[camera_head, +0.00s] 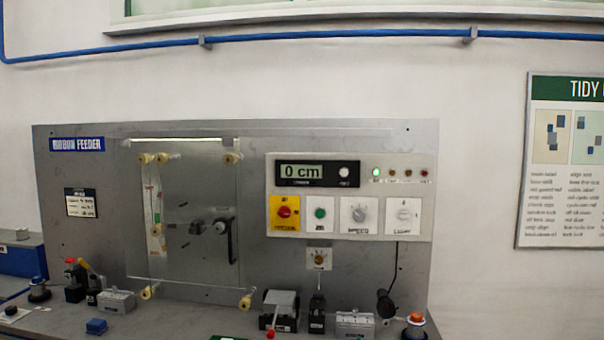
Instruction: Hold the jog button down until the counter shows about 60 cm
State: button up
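The counter (300,172) is a small display at the top left of the white control panel, and it reads 0 cm. The jog button (320,213) is a round green button on a white plate below the counter, between a yellow plate and the speed knob. Nothing touches or covers it. My gripper is not in the head view.
A red knob on a yellow plate (284,204) sits just left of the jog button. The speed knob (359,214) and light switch (404,215) are to its right. A clear cover (205,260) is left of the panel. Several small devices stand along the bench below.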

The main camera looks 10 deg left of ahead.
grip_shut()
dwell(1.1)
